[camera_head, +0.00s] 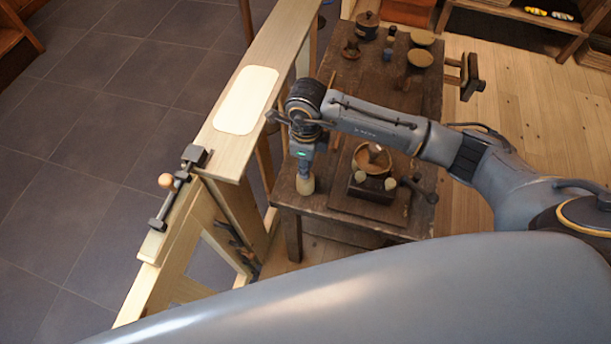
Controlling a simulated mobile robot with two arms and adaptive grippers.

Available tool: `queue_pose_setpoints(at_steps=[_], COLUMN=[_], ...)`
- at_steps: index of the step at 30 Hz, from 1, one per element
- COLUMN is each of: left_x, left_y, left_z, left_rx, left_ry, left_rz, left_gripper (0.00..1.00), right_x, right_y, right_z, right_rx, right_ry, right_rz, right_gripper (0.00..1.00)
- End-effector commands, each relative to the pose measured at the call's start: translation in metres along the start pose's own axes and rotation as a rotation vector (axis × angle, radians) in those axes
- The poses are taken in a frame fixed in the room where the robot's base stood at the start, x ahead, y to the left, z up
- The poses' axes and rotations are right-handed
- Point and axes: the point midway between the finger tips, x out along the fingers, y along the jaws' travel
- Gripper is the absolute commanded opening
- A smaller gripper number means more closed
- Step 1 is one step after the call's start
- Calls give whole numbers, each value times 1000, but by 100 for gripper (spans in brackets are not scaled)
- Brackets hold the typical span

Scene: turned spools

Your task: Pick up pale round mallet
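A pale round mallet (306,185) is at the front left corner of the dark wooden table (322,205). Its rounded pale end shows below my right gripper (305,173). My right gripper points down, and its fingertips meet or overlap the top of the pale mallet. The mallet's upper part is hidden by the gripper. The fingers are too small and edge-on to tell whether they are closed on it. I cannot tell whether the mallet rests on the table or is just above it. My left gripper is not in view.
A brown bowl (364,167) on a dark stand with two pale knobs is right of the gripper. Jars and turned pieces (367,25) stand at the table's back. A pale wooden counter (222,140) with a clamp (178,185) runs along the left.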

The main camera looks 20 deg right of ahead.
Motion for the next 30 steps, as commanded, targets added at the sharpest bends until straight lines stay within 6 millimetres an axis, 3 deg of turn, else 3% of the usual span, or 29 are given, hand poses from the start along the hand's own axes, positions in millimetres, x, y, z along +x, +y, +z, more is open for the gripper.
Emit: queue_pose_setpoints(at_steps=[14, 21, 28, 30], left_x=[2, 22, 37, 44], left_y=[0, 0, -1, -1], left_z=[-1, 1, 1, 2], left_rx=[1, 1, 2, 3], left_ry=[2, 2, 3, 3], left_rz=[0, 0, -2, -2], left_gripper=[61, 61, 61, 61], right_x=[-3, -31, -86, -94], right_y=[0, -2, -8, -10], right_z=[0, 0, -50, -69], right_rx=[0, -2, 2, 4], right_ry=[-2, -4, -2, 2], right_rz=[-1, -6, -8, -6], right_gripper=[0, 0, 0, 0])
